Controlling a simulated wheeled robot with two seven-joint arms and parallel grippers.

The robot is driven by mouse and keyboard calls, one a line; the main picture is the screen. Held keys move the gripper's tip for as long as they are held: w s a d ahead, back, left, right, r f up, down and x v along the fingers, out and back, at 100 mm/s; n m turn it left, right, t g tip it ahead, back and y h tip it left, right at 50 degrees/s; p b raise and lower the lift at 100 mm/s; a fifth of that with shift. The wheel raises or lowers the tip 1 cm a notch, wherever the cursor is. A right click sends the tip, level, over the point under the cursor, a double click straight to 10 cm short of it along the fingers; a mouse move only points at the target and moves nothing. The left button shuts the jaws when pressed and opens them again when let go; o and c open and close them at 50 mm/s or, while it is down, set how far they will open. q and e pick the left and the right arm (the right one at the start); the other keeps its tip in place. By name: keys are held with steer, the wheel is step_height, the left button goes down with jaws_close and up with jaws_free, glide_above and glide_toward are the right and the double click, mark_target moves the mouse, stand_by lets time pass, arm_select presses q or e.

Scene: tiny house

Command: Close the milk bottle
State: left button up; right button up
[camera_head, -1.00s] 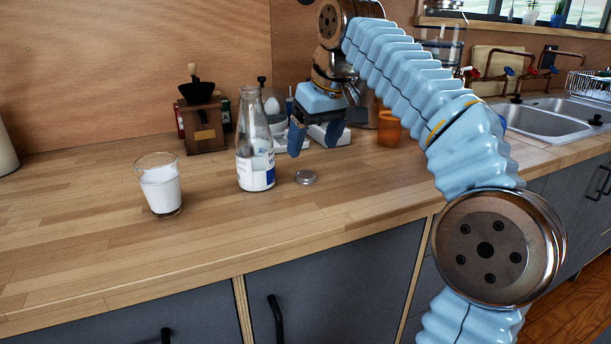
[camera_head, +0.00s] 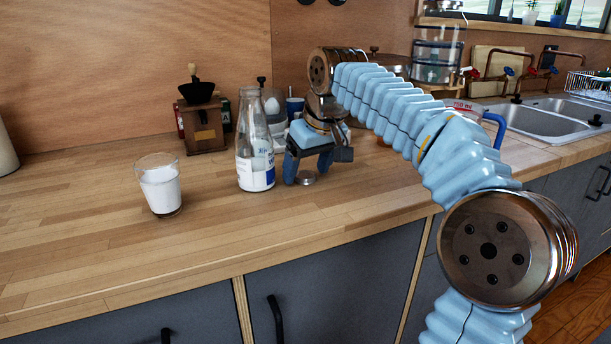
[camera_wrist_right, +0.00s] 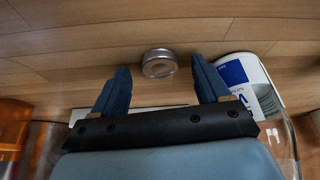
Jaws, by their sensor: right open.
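The glass milk bottle (camera_head: 255,150) stands upright and uncapped on the wooden counter, with some milk in its lower part. It also shows at the right of the right wrist view (camera_wrist_right: 248,82). Its small round metal cap (camera_head: 305,179) lies on the counter just right of the bottle. My right gripper (camera_head: 306,180) is low over the counter at the cap, pointing down. In the right wrist view the cap (camera_wrist_right: 159,63) sits between and a little beyond the open blue fingertips, and no grip on it shows. My left gripper is in neither view.
A glass of milk (camera_head: 160,186) stands left of the bottle. A coffee grinder (camera_head: 203,122) is behind it, near the wall. A sink (camera_head: 545,122) is at the far right. The counter front is clear.

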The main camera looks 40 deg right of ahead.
steer(key=shift+c, duration=0.4)
steer(key=c, duration=1)
steer(key=shift+r, duration=0.6)
steer(key=s+a+r, duration=0.3)
steer(key=r, duration=0.1)
steer(key=s+a+r, duration=0.3)
steer(key=s+r, duration=0.1)
steer(key=s+a+r, duration=0.3)
steer(key=shift+s+a+r, duration=0.2)
steer(key=shift+a+r, duration=0.05)
steer(key=shift+r, duration=0.15)
